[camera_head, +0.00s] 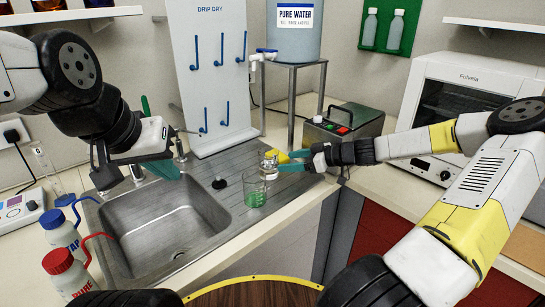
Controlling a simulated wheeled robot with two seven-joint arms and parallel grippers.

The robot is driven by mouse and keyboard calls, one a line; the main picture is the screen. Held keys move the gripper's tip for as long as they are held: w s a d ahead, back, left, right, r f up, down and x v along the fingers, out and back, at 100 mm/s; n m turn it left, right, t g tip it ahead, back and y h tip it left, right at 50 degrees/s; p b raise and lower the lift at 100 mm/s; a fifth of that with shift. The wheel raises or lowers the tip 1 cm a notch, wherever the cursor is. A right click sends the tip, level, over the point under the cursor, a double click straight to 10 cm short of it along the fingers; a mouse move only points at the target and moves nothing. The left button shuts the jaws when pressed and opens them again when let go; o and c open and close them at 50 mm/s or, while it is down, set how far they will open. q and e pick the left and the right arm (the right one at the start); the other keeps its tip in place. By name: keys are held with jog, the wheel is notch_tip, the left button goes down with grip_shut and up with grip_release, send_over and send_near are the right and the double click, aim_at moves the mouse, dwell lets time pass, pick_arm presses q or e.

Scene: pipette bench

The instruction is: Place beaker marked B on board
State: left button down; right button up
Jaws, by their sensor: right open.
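A white board (208,75) headed DRIP DRY with several blue hooks stands behind the sink. A clear glass beaker (255,193) with green markings stands upright on the grey drainboard; I cannot read a letter on it. A smaller clear glass vessel (269,165) is just behind it, at the fingertips of my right gripper (285,161). The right gripper is open, with one yellow and one teal finger; I cannot tell whether it touches that vessel. My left gripper (166,170) is over the back of the sink, away from both vessels. Its fingers are partly hidden.
The steel sink (175,222) lies left of the drainboard. Blue-capped (60,232) and red-capped (66,272) wash bottles stand at its left. A pure water tank (293,30) on a stand and a grey device (343,124) are behind. A white oven (450,100) is at right.

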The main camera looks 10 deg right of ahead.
jog(key=shift+v, duration=1.2)
jog(key=shift+s+d+r, duration=0.1)
jog(key=shift+s, duration=0.1)
jog(key=s+a+g+h, duration=0.1)
jog(key=s, duration=0.1)
jog(key=s+a+g+h, duration=0.1)
jog(key=s+a, duration=0.1)
jog(key=s+a+g, duration=0.2)
jog(key=shift+s+a+f+h, duration=0.2)
jog(key=shift+f+h, duration=0.15)
jog(key=shift+h, duration=0.05)
jog(key=s+d+r+m+t+h, duration=0.1)
jog(key=s+r+m+h, duration=0.2)
jog(key=s+r, duration=0.6)
jog(key=s+d+r+m+t+h, duration=0.2)
jog(key=s+r+m, duration=0.6)
jog(key=s, duration=0.4)
jog(key=shift+s+d+r+h, duration=0.25)
jog(key=shift+s+r+h, duration=0.1)
jog(key=shift+r+h, duration=0.4)
